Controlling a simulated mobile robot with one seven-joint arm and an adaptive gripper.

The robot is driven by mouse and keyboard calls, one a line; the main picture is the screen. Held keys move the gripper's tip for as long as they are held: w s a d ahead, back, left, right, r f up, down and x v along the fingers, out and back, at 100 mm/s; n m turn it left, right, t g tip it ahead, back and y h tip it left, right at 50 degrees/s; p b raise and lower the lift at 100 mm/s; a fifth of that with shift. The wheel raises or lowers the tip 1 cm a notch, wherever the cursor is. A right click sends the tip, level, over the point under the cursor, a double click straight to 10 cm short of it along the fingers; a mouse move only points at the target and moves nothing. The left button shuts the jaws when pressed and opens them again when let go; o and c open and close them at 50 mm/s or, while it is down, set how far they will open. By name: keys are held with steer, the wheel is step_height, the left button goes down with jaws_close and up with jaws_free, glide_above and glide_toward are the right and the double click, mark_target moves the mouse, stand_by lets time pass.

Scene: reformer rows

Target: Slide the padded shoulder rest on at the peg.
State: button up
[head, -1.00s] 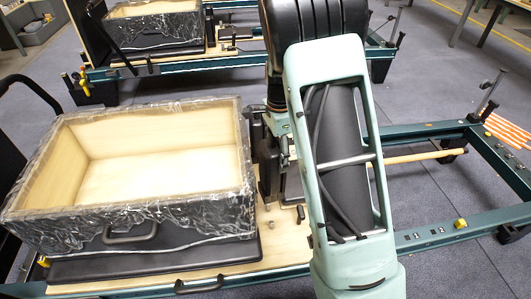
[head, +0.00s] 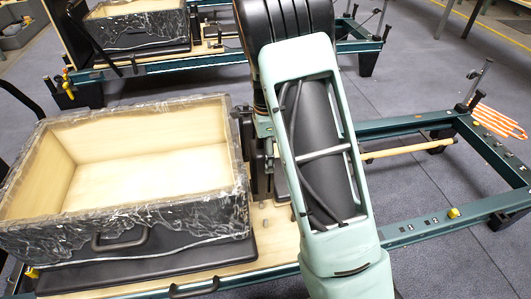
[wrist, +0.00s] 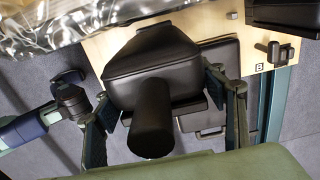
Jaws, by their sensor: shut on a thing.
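The padded shoulder rest (wrist: 150,65) is black, with a wide cushion and a round dark cylinder (wrist: 151,125) pointing toward the wrist camera. My gripper (wrist: 160,100) is shut on it, one finger on each side. A short dark peg (wrist: 278,53) stands on the pale wooden board, right of the rest and beside a "B" label (wrist: 259,67). The rest is apart from this peg in the picture. In the head view my arm hides the gripper and the rest; a small dark post (head: 293,211) shows on the board left of my arm.
A plastic-wrapped, wood-lined open box (head: 120,220) sits on the reformer carriage at left. Another black block (wrist: 285,14) is at the wrist view's top right. The reformer's green frame (head: 410,232) and a wooden bar (head: 408,150) extend right. A second reformer (head: 150,65) stands behind.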

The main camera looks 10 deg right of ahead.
steer(key=shift+f+b, duration=1.15)
steer(key=shift+f, duration=1.25)
steer(key=shift+r+p, duration=0.1)
steer(key=shift+p, duration=0.55)
steer(key=shift+f+b, duration=1.45)
steer(key=shift+f, duration=1.2)
steer(key=o, duration=1.7)
step_height(320, 180, up, 12)
steer(key=shift+r, duration=0.15)
